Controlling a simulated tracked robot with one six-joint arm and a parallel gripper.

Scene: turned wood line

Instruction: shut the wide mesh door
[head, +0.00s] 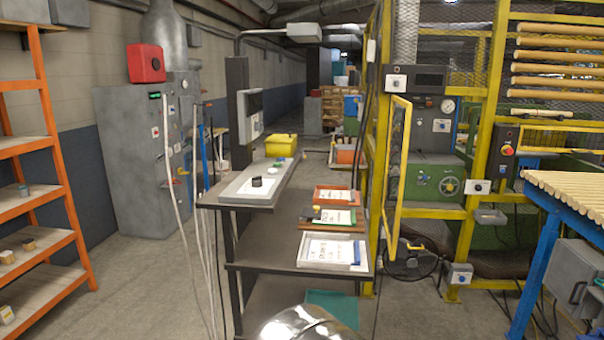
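The mesh door (398,165) is a tall yellow-framed panel right of the middle of the head view. It stands open, turned at a steep angle to the yellow guard frame, so it looks narrow. I cannot tell which edge carries its hinges. Through the opening beside it, a green machine (437,182) with a yellow handwheel shows. No latch or handle on the door can be made out. My gripper is not in view.
A dark bench (291,224) with trays stands left of the door and close to it. An orange shelf (55,165) is at far left. A blue-legged roller table (534,262) stands at right. Floor (430,315) is open before the guard.

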